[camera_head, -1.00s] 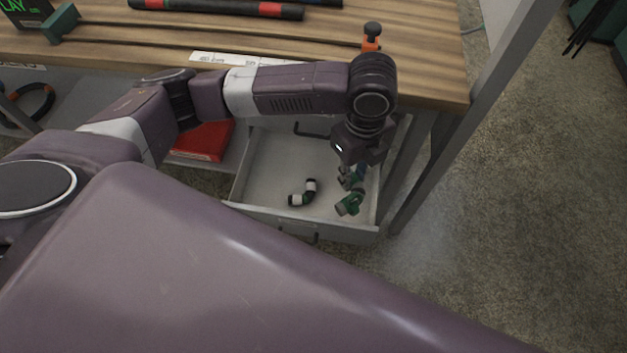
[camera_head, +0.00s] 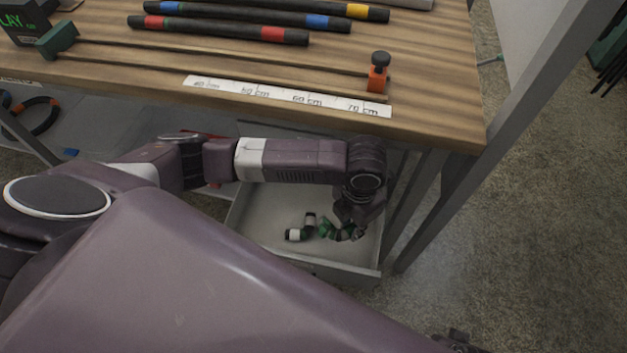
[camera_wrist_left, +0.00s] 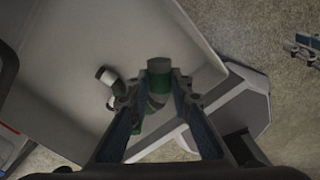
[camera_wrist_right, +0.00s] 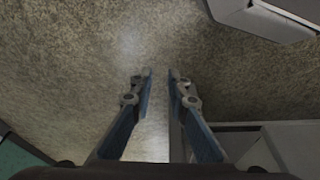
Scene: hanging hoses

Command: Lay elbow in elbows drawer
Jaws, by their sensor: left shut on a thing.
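The open grey drawer (camera_head: 250,212) hangs under the bench. In the left wrist view this elbow (camera_wrist_left: 159,72) sits between the fingers (camera_wrist_left: 157,98), close beside the other one. Whether it touches the drawer floor I cannot tell. My right gripper (camera_wrist_right: 160,73) is empty over the floor, its fingertips a little apart.
The wooden bench top (camera_head: 430,113) is above the drawer, with a ruler strip (camera_head: 285,94), an orange stop (camera_head: 378,75) and banded dark hoses (camera_head: 225,30). A grey post (camera_head: 470,170) stands just right of the drawer. Coiled hose (camera_head: 40,115) lies on the left shelf.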

